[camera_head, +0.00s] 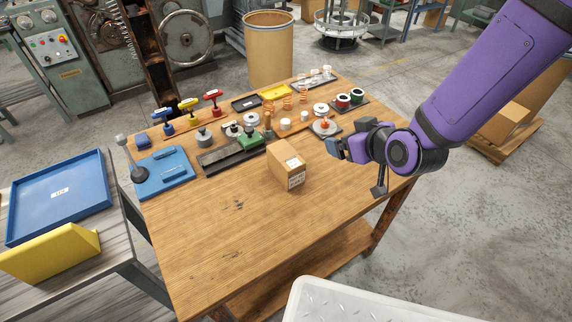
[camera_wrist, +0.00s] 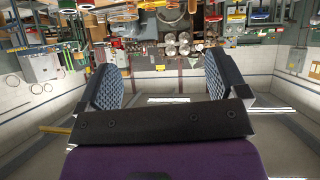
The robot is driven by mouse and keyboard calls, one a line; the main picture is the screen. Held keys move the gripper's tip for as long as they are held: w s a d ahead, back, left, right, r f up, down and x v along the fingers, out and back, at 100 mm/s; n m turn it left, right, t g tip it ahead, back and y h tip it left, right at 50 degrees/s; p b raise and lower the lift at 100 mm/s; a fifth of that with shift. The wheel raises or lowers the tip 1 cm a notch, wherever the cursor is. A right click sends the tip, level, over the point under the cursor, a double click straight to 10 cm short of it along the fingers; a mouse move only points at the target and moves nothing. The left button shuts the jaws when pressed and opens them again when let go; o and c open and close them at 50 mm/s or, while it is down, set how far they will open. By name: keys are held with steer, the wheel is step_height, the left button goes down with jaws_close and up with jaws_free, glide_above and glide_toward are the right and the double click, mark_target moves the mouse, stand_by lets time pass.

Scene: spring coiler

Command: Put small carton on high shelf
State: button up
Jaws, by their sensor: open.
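The small carton (camera_head: 286,165) is a brown cardboard box with a white printed label, standing on the wooden workbench (camera_head: 220,225) near its middle. My gripper (camera_head: 335,148) is at the end of the purple arm, above the right part of the bench, to the right of the carton and apart from it. In the wrist view my gripper (camera_wrist: 162,88) has its two ribbed finger pads wide apart with nothing between them. The carton cannot be made out in the wrist view. I cannot pick out a high shelf in either view.
Behind the carton stand a green block (camera_head: 250,140), a base with an orange-topped part (camera_head: 324,126), spools and coloured clamps. A blue fixture (camera_head: 162,172) stands at the left. The bench front is clear.

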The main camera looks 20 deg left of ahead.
mark_target(290, 158)
steer(key=s+a+f+y, duration=0.2)
steer(key=s+a+f, duration=0.4)
steer(key=a+f, duration=0.1)
steer(key=x, duration=1)
steer(key=shift+w+a+f, duration=0.15)
steer(key=shift+w+f, duration=0.05)
steer(key=shift+w, duration=0.15)
steer(key=c, duration=1.3)
steer(key=shift+y, duration=0.3)
steer(key=shift+c, duration=0.9)
steer(key=shift+r, duration=0.15)
